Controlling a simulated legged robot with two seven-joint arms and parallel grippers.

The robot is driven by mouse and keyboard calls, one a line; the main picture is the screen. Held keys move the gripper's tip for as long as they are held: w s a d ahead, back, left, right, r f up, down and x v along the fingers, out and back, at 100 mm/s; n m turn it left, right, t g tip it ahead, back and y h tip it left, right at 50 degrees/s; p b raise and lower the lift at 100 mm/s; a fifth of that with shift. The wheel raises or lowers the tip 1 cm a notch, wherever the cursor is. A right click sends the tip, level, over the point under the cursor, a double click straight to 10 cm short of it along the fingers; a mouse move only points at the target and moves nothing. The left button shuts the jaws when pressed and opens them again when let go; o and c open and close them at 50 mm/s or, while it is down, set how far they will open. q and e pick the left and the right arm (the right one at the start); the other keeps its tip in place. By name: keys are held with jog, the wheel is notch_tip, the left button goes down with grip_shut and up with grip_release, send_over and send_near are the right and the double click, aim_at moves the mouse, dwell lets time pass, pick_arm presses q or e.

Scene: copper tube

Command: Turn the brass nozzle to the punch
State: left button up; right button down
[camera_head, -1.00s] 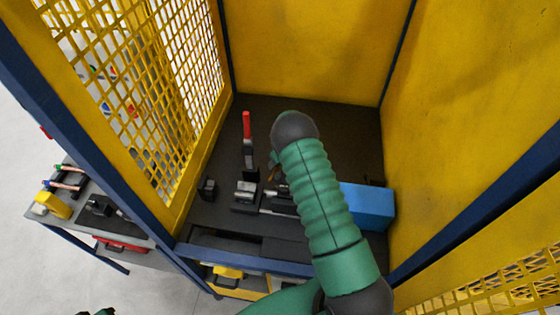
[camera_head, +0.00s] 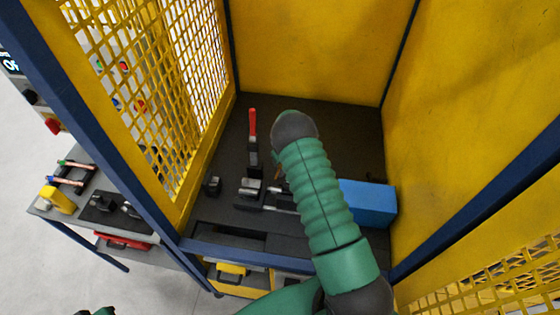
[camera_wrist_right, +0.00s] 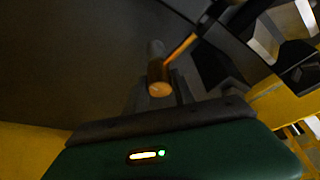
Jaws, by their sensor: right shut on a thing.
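The brass nozzle (camera_wrist_right: 159,89) shows in the right wrist view as a short round end, with a thin copper tube (camera_wrist_right: 181,47) running from it to the upper right. My right gripper (camera_wrist_right: 158,97) is shut on the nozzle, with a dark finger on each side of it. In the head view my green right arm hides this gripper and the nozzle. A bit of copper (camera_head: 278,173) shows beside the arm's dark wrist joint. A small part of my left gripper (camera_head: 96,312) shows at the bottom edge, mostly cut off. I cannot make out the punch with certainty.
A clamp with an upright red handle (camera_head: 253,123) stands left of my arm, behind a metal block (camera_head: 250,187). A blue box (camera_head: 368,203) is to the right. Yellow walls and mesh (camera_head: 165,90) enclose the dark work surface. A side table (camera_head: 75,222) stands outside at left.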

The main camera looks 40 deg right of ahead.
jog(key=shift+a+f, duration=0.15)
jog(key=shift+a, duration=0.05)
jog(key=shift+s+d+f, duration=0.1)
jog(key=shift+s+d, duration=0.1)
pick_arm(q)
jog(key=shift+s+d, duration=0.1)
jog(key=shift+d, duration=0.1)
jog(key=shift+a, duration=0.1)
pick_arm(e)
jog(key=shift+a, duration=0.1)
